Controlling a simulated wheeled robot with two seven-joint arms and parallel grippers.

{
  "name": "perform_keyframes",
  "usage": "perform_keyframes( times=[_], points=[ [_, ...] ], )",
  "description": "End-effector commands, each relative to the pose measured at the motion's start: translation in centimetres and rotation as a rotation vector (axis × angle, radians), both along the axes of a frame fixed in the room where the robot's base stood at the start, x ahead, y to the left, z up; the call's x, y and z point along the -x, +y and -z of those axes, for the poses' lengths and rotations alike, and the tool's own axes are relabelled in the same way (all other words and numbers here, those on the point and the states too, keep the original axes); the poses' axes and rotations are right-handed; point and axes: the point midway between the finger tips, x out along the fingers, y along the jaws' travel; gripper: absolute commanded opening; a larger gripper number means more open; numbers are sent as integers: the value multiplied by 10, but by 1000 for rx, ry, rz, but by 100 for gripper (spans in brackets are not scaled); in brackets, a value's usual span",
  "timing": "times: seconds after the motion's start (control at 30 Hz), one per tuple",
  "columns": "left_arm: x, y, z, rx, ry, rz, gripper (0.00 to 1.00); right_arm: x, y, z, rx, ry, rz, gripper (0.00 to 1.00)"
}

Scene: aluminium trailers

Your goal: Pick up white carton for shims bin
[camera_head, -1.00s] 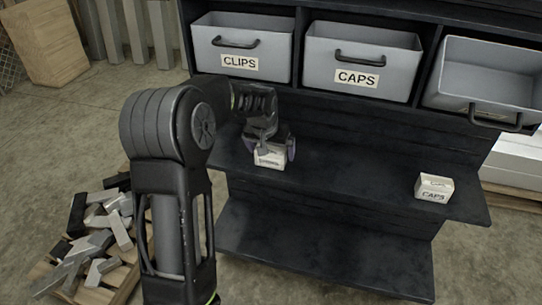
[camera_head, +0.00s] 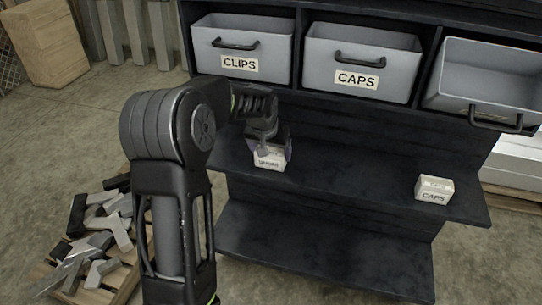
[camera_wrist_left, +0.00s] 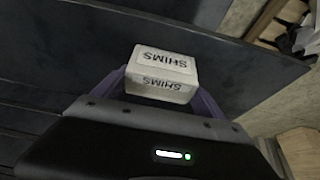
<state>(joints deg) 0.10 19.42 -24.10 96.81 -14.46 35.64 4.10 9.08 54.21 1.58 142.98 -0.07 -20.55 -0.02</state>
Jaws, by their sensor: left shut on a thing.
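The white carton (camera_head: 269,161) is at the left end of the black middle shelf, under my left gripper. In the left wrist view the carton (camera_wrist_left: 162,74) reads SHIMS on two faces. My left gripper (camera_head: 271,150) has a purple finger on each side of the carton and is shut on it; the gripper also shows in the left wrist view (camera_wrist_left: 160,88). I cannot tell whether the carton touches the shelf. My right gripper is not in view.
A second white carton marked CAPS (camera_head: 434,189) stands at the shelf's right. Grey bins marked CLIPS (camera_head: 240,45) and CAPS (camera_head: 361,60), and a tilted bin (camera_head: 487,75), sit above. A pallet of metal offcuts (camera_head: 97,235) lies at lower left. The middle of the shelf (camera_head: 350,180) is clear.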

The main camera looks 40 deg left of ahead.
Motion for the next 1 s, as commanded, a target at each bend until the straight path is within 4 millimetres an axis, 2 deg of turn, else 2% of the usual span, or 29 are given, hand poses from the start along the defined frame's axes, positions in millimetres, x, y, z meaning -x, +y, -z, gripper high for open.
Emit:
perform_keyframes(
  times=[0.37, 0.57, 0.8, 1.0],
  points=[
    [4, -2, -12, 1, -1, 0, 37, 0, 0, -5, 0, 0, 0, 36],
    [3, -1, -36, 0, -2, 1, 37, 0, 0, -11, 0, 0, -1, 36],
    [3, -1, -76, 0, -4, 0, 37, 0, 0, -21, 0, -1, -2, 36],
    [45, -16, -72, 2, -3, 1, 37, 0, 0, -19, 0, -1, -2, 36]
  ],
)
